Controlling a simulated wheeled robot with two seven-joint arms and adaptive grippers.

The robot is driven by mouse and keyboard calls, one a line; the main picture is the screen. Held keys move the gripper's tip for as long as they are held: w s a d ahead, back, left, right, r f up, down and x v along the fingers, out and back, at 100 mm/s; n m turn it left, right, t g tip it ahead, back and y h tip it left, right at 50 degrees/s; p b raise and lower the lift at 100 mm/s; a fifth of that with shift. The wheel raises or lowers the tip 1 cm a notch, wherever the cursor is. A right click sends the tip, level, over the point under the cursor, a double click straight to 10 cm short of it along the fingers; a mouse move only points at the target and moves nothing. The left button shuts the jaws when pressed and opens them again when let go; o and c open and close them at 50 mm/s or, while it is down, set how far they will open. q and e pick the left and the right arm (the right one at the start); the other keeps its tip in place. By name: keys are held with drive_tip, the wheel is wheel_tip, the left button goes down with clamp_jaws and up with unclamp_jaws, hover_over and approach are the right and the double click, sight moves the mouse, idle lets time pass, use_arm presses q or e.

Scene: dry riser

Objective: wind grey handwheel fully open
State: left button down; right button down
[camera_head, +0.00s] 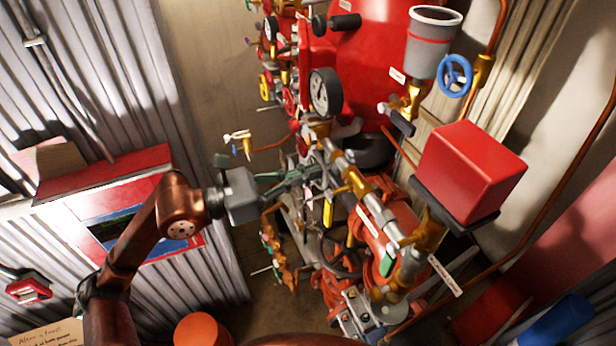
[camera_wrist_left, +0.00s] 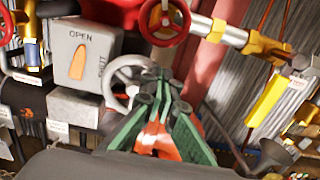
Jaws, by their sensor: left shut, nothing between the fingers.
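The grey handwheel (camera_wrist_left: 131,88) shows in the left wrist view, with spokes and a round rim. It sits right of a grey plate (camera_wrist_left: 95,42) marked OPEN and SHUT, whose orange pointer (camera_wrist_left: 78,64) stands nearly upright under OPEN. My left gripper (camera_wrist_left: 158,82) has green fingers, shut and empty. In the wrist view they overlap the wheel's right side; I cannot tell if they touch it. In the head view the left gripper (camera_head: 312,174) reaches into the pipework. I cannot single out the grey wheel there. My right gripper is not in view.
A red handwheel (camera_wrist_left: 165,18) lies just above the grey one. Around my gripper are a pressure gauge (camera_head: 325,92), a red box (camera_head: 472,170) and crowded pipes. A yellow lever (camera_wrist_left: 266,100) hangs at the right. A blue wheel (camera_head: 455,76) is at upper right.

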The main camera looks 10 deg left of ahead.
sight(313, 157)
use_arm(q)
drive_tip(key=shift+w+a+r, duration=0.25)
drive_tip(key=shift+w+a, duration=0.05)
drive_tip(key=shift+w, duration=0.2)
drive_tip(key=shift+w+a+r, duration=0.2)
drive_tip(key=shift+w+a, duration=0.1)
drive_tip(key=shift+w, duration=0.2)
drive_tip(key=shift+w+a+f, duration=0.2)
drive_tip(key=shift+w+a, duration=0.2)
drive_tip(key=shift+w, duration=0.2)
drive_tip(key=a+b, duration=0.2)
drive_tip(key=s+a+b, duration=0.1)
drive_tip(key=shift+a+f+b, duration=0.25)
drive_tip(key=shift+a+b, duration=0.05)
drive_tip(key=shift+a, duration=0.1)
drive_tip(key=shift+d, duration=0.1)
